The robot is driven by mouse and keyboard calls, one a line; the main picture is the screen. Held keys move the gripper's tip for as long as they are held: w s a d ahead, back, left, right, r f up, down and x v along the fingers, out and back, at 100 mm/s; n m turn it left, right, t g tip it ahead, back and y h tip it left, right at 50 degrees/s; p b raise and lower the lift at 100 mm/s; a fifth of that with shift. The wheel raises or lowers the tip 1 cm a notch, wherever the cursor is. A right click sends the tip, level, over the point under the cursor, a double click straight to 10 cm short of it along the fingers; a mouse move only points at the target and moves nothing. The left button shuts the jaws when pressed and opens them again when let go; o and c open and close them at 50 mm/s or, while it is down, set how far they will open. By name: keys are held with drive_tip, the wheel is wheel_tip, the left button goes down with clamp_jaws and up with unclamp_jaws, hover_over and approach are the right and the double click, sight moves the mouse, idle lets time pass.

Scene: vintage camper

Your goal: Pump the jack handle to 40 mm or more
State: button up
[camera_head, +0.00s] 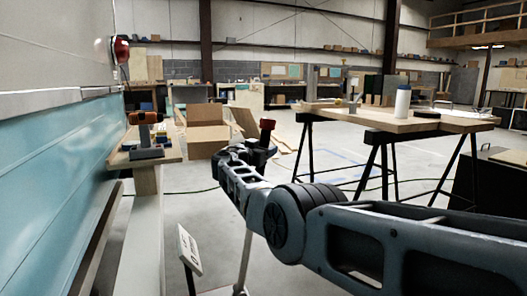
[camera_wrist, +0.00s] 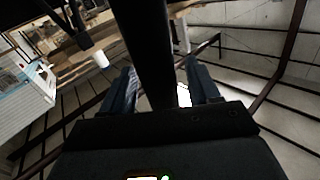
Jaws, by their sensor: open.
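My gripper (camera_head: 250,152) is at the end of my outstretched arm, in the middle of the head view. In the wrist view its two fingers (camera_wrist: 163,88) are open and apart. A dark bar (camera_wrist: 154,45) runs between them from the top of the picture, likely the jack handle; I cannot tell whether either finger touches it. In the head view a red-tipped dark piece (camera_head: 267,125) stands up by my gripper, perhaps the handle's end. A pale upright rod (camera_head: 244,258) shows below my arm. The jack's body is not clearly visible, and my arm hides part of that area.
The blue and white camper side (camera_head: 55,160) fills the left. An open cardboard box (camera_head: 207,138) stands behind. A trestle table (camera_head: 400,121) with a white bottle (camera_head: 402,103) is at right. A small sign (camera_head: 189,249) stands low in front.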

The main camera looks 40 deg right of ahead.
drive_tip(key=shift+c, duration=0.2)
clamp_jaws()
drive_tip(key=shift+d, duration=0.15)
idle(0.3)
